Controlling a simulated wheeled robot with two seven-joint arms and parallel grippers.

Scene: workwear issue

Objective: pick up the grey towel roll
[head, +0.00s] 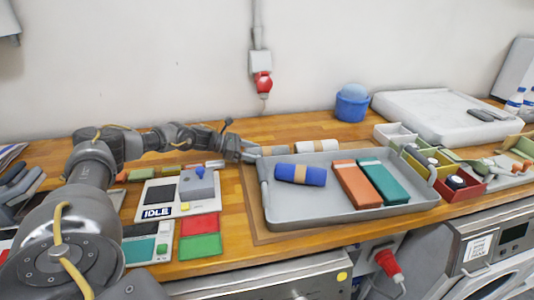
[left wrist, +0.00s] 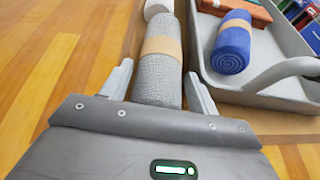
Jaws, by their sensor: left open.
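The grey towel roll (left wrist: 158,78) has a tan paper band around its middle. It lies on the wooden worktop, behind the grey tray, and shows small in the head view (head: 273,150). My left gripper (head: 250,155) is open at the near end of the roll. In the left wrist view the fingers of the left gripper (left wrist: 157,88) stand on either side of the roll's near end, with a gap visible on the left side. The roll's nearest end is hidden by the gripper body. My right gripper is not in view.
A white roll (head: 318,146) lies just beyond the grey one. The grey tray (head: 330,217) beside it holds a blue roll (head: 300,174), an orange pack (head: 356,184) and a green pack (head: 384,182). Left of the roll, the worktop is bare in the wrist view.

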